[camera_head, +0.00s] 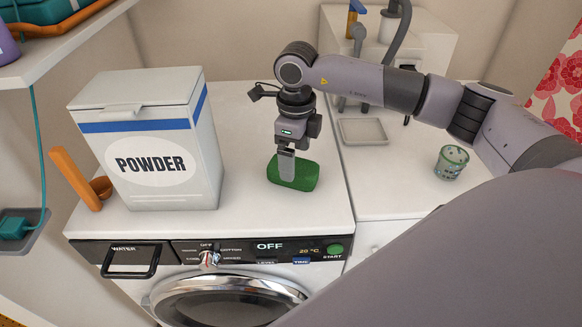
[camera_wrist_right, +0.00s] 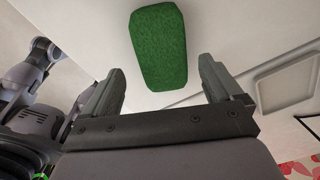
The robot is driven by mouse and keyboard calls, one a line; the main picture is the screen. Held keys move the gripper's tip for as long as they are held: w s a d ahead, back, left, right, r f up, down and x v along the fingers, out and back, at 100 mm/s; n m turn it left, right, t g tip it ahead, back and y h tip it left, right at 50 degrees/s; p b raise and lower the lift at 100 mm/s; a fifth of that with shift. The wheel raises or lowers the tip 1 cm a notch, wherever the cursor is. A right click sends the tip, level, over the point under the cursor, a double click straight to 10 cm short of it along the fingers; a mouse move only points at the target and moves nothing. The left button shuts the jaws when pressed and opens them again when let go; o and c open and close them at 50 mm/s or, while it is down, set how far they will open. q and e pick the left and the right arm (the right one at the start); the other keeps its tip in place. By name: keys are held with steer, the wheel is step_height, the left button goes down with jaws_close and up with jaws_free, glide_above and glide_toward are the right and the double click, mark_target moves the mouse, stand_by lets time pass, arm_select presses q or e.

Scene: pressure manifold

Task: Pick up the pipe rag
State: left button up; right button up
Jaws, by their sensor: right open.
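A green, rough-textured pad (camera_head: 308,178) with rounded corners lies flat on top of the white washing machine, near its front right. I see no other rag-like thing, and I cannot tell for certain that this pad is the pipe rag. In the right wrist view the pad (camera_wrist_right: 158,45) is beyond my fingertips, its near end roughly between the two fingers. My right gripper (camera_head: 287,177) points down over the pad and hides part of it. Its fingers (camera_wrist_right: 162,70) are apart with nothing between them. My left gripper is not in view.
A white powder box (camera_head: 160,150) stands left of the pad, with an orange scoop (camera_head: 75,180) beside it. On the right, the sink counter holds a soap tray (camera_head: 363,131) and a small green-and-white cup (camera_head: 452,162). The machine top around the pad is clear.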

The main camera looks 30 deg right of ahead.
mark_target(296, 166)
step_height(296, 166, down, 4)
steer(key=shift+w+d+f+p, duration=0.15)
steer(key=shift+f+p, duration=0.1)
steer(key=shift+p, duration=0.1)
steer(key=shift+c, duration=0.3)
steer(key=c, duration=1)
steer(key=shift+r, duration=0.1)
step_height(296, 166, up, 20)
steer(key=shift+f+b, duration=0.1)
steer(key=shift+b, duration=0.6)
